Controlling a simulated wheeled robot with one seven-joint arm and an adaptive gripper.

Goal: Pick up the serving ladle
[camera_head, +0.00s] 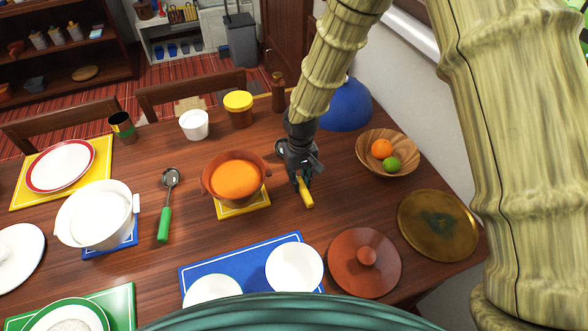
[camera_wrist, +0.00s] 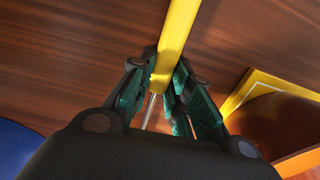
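A utensil with a yellow handle (camera_head: 306,193), most likely the serving ladle, is at my gripper (camera_head: 301,178), right of the orange-filled pot. In the wrist view the yellow handle (camera_wrist: 176,35) runs between the two green-padded fingers (camera_wrist: 162,78), which appear closed on it. A thin metal shaft (camera_wrist: 150,110) continues back between the fingers. A dark round part, perhaps its bowl, shows partly behind my wrist in the head view. I cannot tell whether it touches the table. A separate green-handled utensil (camera_head: 166,206) lies left of the pot.
The brown pot (camera_head: 207,188) stands on a yellow trivet (camera_head: 243,207) close left of my gripper. A wooden bowl (camera_head: 407,164) with fruit, a brown lid (camera_head: 350,273) and a brass plate (camera_head: 456,238) are to the right.

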